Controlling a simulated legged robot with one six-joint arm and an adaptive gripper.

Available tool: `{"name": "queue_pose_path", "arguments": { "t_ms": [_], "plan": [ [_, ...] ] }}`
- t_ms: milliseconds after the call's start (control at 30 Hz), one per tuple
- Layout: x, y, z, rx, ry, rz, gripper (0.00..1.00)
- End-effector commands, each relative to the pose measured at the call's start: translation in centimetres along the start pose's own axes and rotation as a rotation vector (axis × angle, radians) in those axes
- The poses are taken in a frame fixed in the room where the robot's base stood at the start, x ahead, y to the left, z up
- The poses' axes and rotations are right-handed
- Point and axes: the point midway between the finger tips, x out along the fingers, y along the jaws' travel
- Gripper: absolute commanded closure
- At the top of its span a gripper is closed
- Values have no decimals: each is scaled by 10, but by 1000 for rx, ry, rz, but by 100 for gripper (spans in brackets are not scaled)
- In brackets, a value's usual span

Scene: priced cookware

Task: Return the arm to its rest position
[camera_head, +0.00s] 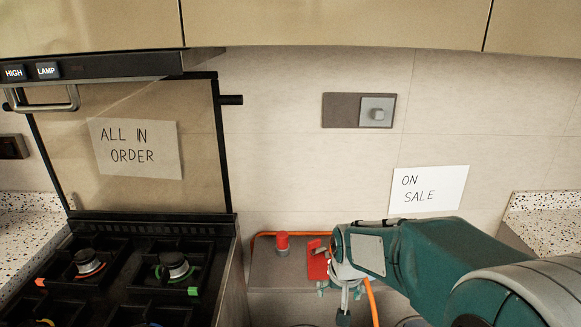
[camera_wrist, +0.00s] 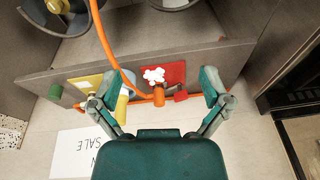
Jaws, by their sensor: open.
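My teal arm reaches in from the lower right of the head view, bent at its joints. My gripper (camera_head: 340,290) hangs at its end, low in front of the wall, beside a red tag (camera_head: 317,261). In the wrist view my gripper (camera_wrist: 159,85) has its two fingers spread wide. An orange hose (camera_wrist: 107,42) and an orange fitting (camera_wrist: 158,96) lie between the fingers in the picture. I see nothing gripped; whether a finger touches the hose or fitting I cannot tell.
A grey ledge (camera_head: 262,277) with a red knob (camera_head: 282,242) stands below the wall. A black stove (camera_head: 130,262) is at left, under a hood (camera_head: 100,64). An "ON SALE" paper (camera_head: 428,190) hangs behind my arm. A yellow tag (camera_wrist: 85,83) sits beside the left finger.

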Motion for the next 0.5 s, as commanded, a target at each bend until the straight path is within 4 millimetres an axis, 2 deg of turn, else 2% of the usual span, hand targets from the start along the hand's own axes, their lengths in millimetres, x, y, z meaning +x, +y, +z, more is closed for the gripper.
{"name": "queue_pose_path", "arguments": {
  "t_ms": [33,200,500],
  "plan": [
    [-18,4,6,-5,23,-3,3],
    [-66,19,33,-27,74,-6,3],
    [-129,43,93,-69,168,-4,3]
  ]
}}
